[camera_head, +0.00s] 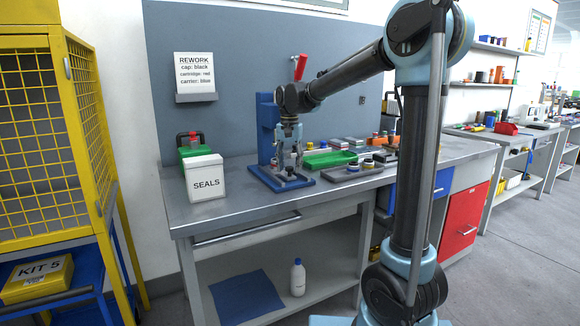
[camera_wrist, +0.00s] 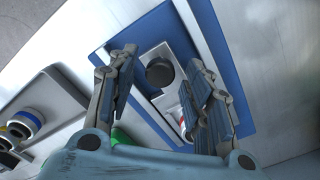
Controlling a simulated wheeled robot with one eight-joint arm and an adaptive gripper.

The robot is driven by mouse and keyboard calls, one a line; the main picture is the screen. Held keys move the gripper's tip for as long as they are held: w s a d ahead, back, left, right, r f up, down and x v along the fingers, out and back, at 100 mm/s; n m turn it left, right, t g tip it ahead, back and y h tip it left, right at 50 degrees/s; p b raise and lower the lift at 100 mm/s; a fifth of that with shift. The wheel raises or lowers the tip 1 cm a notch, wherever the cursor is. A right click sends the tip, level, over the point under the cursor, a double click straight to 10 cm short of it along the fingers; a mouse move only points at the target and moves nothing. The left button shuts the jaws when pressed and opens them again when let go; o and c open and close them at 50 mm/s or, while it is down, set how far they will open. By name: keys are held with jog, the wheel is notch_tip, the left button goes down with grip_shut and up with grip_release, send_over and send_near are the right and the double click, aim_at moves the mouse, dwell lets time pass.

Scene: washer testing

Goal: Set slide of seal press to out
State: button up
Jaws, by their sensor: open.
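The seal press is a blue stand (camera_head: 265,125) with a red lever (camera_head: 300,67) on top and a blue base plate (camera_head: 305,184) on the bench. In the wrist view its blue base (camera_wrist: 205,25) surrounds a pale metal slide area (camera_wrist: 142,72) with a dark round knob (camera_wrist: 160,72). My gripper (camera_head: 289,170) points down over the base, in front of the stand. In the wrist view my gripper (camera_wrist: 158,65) is open, with its fingers on either side of the knob; I cannot tell whether they touch it. The slide's exact position is partly hidden by the fingers.
A white SEALS box (camera_head: 205,182) stands left of the press, with a green-and-black item (camera_head: 187,150) behind it. A green tray (camera_head: 330,159) and a grey tray of round parts (camera_head: 350,173) lie to the right. A rework sign (camera_head: 194,68) hangs behind.

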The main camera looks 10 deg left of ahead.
jog(key=shift+c, duration=0.3)
grip_shut()
jog(key=shift+s+d, duration=0.95)
jog(key=shift+s, duration=0.5)
jog(key=shift+s+d, duration=1)
jog(key=shift+s, duration=0.4)
jog(key=shift+s+d, duration=0.95)
jog(key=shift+s, duration=0.5)
jog(key=shift+o, duration=0.3)
grip_release()
jog(key=shift+s, duration=0.1)
notch_tip(320, 180, up, 12)
jog(key=shift+d+f, duration=0.1)
